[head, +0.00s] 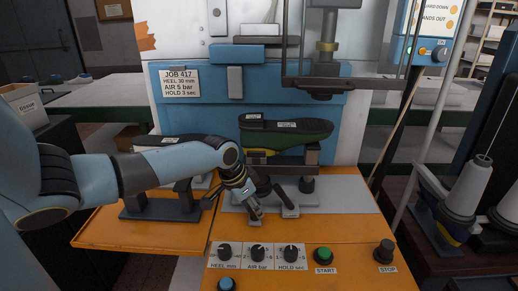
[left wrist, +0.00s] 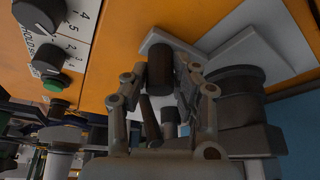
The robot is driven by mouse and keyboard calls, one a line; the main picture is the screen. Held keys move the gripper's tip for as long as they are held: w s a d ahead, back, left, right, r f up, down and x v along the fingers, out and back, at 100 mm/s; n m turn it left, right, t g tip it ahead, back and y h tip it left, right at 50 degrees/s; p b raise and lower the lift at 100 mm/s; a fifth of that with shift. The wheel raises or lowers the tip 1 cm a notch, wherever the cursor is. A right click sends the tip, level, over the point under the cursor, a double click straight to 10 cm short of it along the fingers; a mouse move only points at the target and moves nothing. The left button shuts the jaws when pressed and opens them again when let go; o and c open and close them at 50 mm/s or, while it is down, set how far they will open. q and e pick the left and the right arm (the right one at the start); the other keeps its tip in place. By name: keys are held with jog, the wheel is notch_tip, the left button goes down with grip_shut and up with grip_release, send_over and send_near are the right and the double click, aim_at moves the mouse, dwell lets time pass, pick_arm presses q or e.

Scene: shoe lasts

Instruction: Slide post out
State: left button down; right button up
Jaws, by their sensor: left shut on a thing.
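My left gripper (head: 272,207) reaches in from the left, low over the grey base plate (head: 343,197) of the press. In the left wrist view its fingers (left wrist: 161,82) are closed around a dark cylinder (left wrist: 160,68), seemingly a knob or handle of the post. A dark post (head: 306,184) stands on the plate, right of the gripper, under a bar that carries a dark green shoe last (head: 290,134). The gripper and wrist partly hide the nearer post and fixture. My right gripper is not in view.
An orange bench front holds dials, a green START button (head: 324,254) and a dark STOP button (head: 385,249). Another last fixture (head: 160,207) stands on the left, partly behind my arm. The press head (head: 322,85) hangs above the last. A thread cone (head: 468,187) stands at right.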

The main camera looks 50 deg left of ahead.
pick_arm(q)
jog(key=shift+s+a, duration=0.1)
jog(key=shift+a, duration=0.05)
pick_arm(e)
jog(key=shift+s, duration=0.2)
pick_arm(q)
jog(key=c, duration=1.1)
grip_release()
jog(key=shift+s+a, duration=0.1)
jog(key=shift+o, duration=0.2)
jog(key=v, duration=1.2)
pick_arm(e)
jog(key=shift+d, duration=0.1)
